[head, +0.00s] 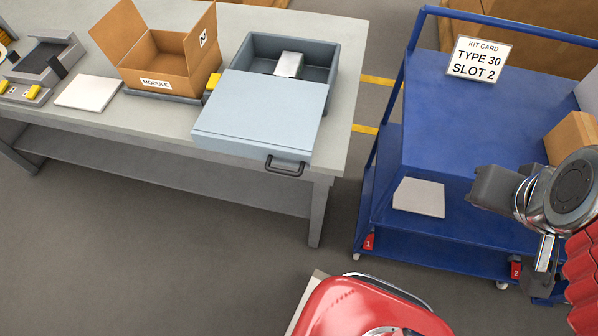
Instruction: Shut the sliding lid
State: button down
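The sliding lid (262,108) is a flat pale-blue panel on a blue-grey box (333,62) at the right end of the grey workbench. The lid is partly open: it is slid toward the front and overhangs the bench edge. A dark handle (288,167) sits at its front edge. The back of the box is uncovered, and a silver-grey block (289,64) shows inside. My gripper (546,262) is at the far right, in front of the blue cart and well apart from the lid. Its fingers are partly hidden, and their opening is unclear.
An open cardboard box (160,52) labelled MODULE stands left of the lidded box, with a yellow item (213,82) between them. A white plate (89,93) lies farther left. A blue cart (450,110) with a kit card stands at right. Floor in front of the bench is clear.

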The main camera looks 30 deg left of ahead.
aim_at(262, 121)
jog(key=z, duration=0.1)
jog(key=k, duration=1.45)
jog(key=u, duration=1.7)
jog(key=i, duration=0.85)
jog(key=z, duration=0.05)
